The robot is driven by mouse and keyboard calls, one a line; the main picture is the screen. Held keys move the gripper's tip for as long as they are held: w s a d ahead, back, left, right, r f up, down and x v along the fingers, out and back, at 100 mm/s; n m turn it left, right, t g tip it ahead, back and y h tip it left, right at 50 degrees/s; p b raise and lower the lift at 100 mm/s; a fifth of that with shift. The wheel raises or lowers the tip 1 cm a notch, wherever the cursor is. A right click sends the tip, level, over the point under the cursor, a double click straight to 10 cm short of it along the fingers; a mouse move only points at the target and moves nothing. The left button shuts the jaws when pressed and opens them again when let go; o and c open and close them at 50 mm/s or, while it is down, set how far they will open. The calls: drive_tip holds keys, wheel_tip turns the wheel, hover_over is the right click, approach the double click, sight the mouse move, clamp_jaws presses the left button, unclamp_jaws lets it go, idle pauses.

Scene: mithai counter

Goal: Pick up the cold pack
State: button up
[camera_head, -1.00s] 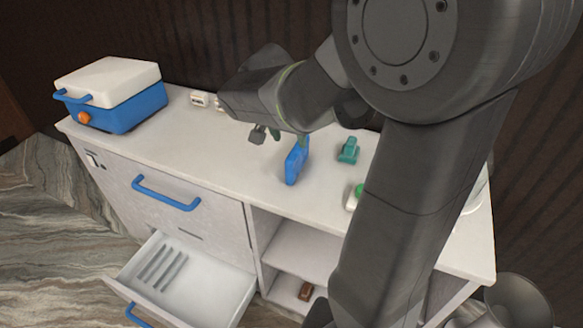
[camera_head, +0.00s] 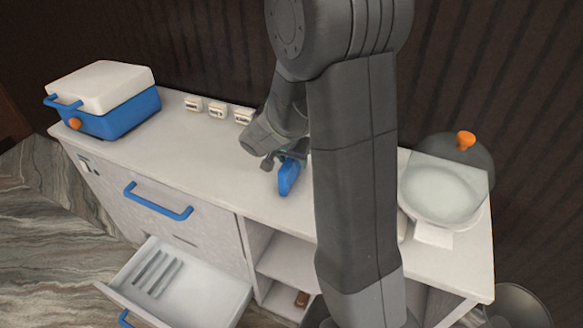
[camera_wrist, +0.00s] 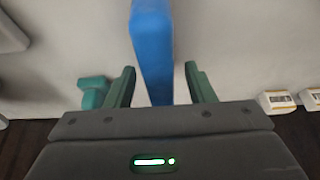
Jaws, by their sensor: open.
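The cold pack, a blue slab, stands on its narrow edge on the white counter. In the head view the cold pack (camera_head: 288,178) is near the counter's middle, partly hidden by my arm. In the wrist view the cold pack (camera_wrist: 153,50) runs up and down the picture, its lower end between the fingers. My gripper (camera_wrist: 158,78) is open, with a green finger on each side of the pack and a visible gap at both sides. In the head view my gripper (camera_head: 276,160) is at the pack's top, its fingers mostly hidden.
A blue box with white lid (camera_head: 110,98) stands at the left end. Small white labelled blocks (camera_head: 217,110) line the back edge. A teal object (camera_wrist: 95,92) lies beside my gripper. An open drawer (camera_head: 205,300) juts out below.

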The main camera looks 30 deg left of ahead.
drive_tip(key=shift+w+f, duration=0.1)
drive_tip(key=shift+f, duration=0.2)
drive_tip(key=shift+f+b, duration=0.2)
drive_tip(key=shift+b, duration=0.4)
idle(0.3)
clamp_jaws()
